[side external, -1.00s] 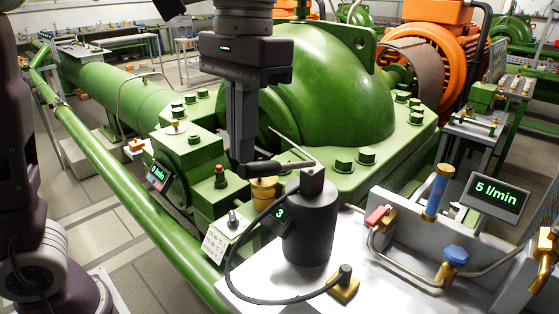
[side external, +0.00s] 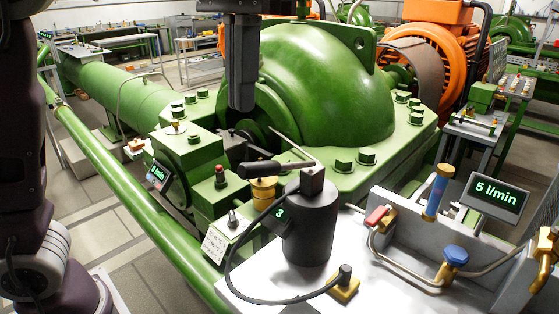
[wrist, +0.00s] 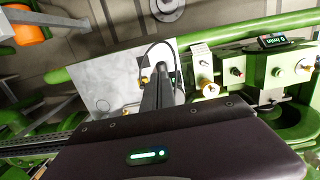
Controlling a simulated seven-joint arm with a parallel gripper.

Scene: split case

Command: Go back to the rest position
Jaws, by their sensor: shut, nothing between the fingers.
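My gripper (side external: 242,108) is shut and empty in the side view. It hangs pointing down in front of the big green casing (side external: 330,90), above and apart from the dark pump (side external: 311,228). The pump stands upright on the white tabletop, with its black lever handle (side external: 259,168) reaching left and a small display reading 3. In the wrist view my gripper's closed fingers (wrist: 158,92) point toward the white tabletop (wrist: 112,75) and hide much of the pump there.
A black hose (side external: 228,262) loops from the pump to a brass fitting (side external: 343,288). A display reading 5 l/min (side external: 495,197) and a blue-knobbed valve (side external: 456,256) are at right.

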